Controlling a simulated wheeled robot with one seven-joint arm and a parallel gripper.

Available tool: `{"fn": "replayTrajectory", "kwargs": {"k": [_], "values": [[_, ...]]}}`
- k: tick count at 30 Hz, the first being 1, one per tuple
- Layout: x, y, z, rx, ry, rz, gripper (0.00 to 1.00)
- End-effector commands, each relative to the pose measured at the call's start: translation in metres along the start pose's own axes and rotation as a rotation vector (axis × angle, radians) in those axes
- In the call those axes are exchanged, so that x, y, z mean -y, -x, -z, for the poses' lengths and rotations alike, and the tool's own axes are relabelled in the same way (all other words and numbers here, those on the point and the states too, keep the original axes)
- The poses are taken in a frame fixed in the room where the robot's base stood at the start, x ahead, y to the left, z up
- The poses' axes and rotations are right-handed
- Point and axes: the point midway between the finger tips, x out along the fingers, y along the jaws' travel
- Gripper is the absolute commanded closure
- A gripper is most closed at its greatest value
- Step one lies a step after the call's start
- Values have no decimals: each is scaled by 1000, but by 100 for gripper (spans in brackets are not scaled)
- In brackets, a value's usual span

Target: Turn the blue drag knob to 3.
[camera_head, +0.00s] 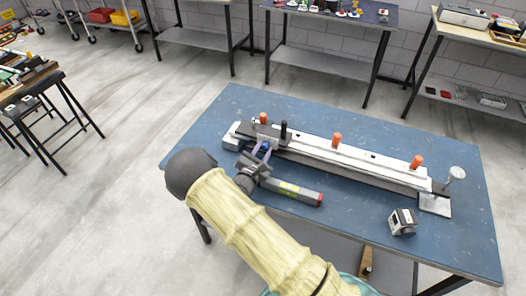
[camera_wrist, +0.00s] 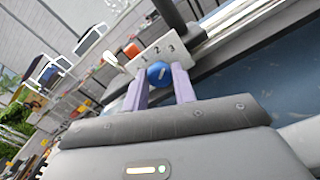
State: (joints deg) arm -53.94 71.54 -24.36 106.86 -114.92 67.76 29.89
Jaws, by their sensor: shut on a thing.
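The blue drag knob (camera_wrist: 159,73) sits on the end of a pale block (camera_wrist: 150,55) that carries the numbers 1, 2 and 3. My gripper (camera_wrist: 160,84) is shut on the knob, with one purple finger on each side of it. In the head view my gripper (camera_head: 264,152) reaches the left end of the long white rail device (camera_head: 320,154). The knob is only a small blue spot there, mostly hidden by the fingers. Which number the knob points to cannot be told.
The device lies on a blue table (camera_head: 225,112) with several orange knobs (camera_head: 337,139) and a black upright handle (camera_head: 284,130). A small boxy device (camera_head: 402,221) stands at the right. The table's left corner is clear.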

Motion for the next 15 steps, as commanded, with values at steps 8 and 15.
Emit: {"fn": "replayTrajectory", "kwargs": {"k": [8,15], "values": [[1,2,3,-7,-6,2,96],[1,1,2,-6,-5,2,65]]}}
